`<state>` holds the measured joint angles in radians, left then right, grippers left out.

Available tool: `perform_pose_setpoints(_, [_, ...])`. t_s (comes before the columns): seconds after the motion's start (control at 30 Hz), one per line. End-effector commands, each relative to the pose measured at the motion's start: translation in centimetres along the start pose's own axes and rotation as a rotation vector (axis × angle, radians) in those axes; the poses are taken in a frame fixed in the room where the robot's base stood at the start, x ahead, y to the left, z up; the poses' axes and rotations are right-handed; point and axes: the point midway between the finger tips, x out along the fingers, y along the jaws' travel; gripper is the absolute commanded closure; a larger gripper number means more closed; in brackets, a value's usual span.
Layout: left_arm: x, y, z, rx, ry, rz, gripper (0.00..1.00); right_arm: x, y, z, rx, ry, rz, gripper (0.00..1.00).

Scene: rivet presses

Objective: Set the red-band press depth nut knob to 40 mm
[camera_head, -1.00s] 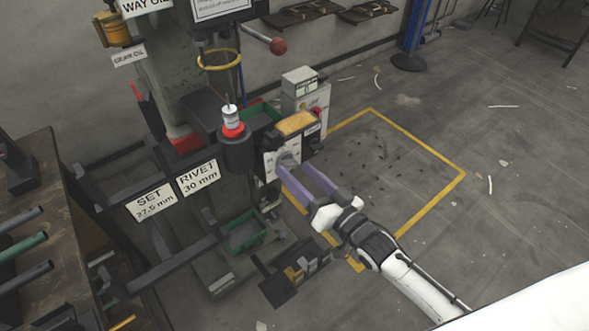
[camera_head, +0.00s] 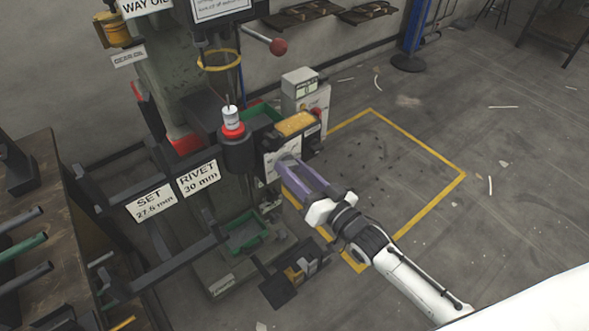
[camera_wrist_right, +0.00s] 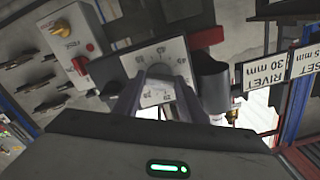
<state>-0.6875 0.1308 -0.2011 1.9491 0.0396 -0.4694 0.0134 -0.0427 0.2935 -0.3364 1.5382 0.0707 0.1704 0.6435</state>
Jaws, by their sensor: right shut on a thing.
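The press has a red band (camera_head: 233,130) around its dark post, below a white top piece. A white dial plate (camera_head: 284,148) sits on its right side. The wrist view shows the dial plate (camera_wrist_right: 178,50) with scale marks and numbers around a grey round knob (camera_wrist_right: 160,72); the numbers are too small to read surely. My right gripper (camera_head: 284,172) is shut on the knob, its purple fingers either side of it. The fingers hide most of the knob in the head view. My left gripper is not in view.
Signs reading SET 27.5 mm (camera_head: 151,202) and RIVET 30 mm (camera_head: 198,178) hang left of the post. A green tray (camera_head: 246,236) is below.

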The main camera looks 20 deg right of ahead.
Motion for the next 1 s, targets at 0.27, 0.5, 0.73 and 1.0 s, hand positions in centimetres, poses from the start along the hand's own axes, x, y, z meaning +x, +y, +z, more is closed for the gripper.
perform_pose_setpoints(0.27, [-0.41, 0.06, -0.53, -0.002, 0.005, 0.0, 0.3, 0.0, -0.04, -0.11, -0.139, 0.0, 0.001, 0.85])
perform_pose_setpoints(0.5, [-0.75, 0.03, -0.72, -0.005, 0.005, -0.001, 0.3, 0.01, -0.06, -0.15, -0.352, 0.001, 0.001, 0.85])
perform_pose_setpoints(0.73, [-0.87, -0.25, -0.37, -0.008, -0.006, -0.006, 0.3, -0.01, -0.04, -0.09, -0.571, 0.001, 0.001, 0.85])
perform_pose_setpoints(1.0, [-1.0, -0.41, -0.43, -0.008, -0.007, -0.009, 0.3, 0.0, -0.03, -0.08, -0.828, 0.002, 0.001, 0.85])
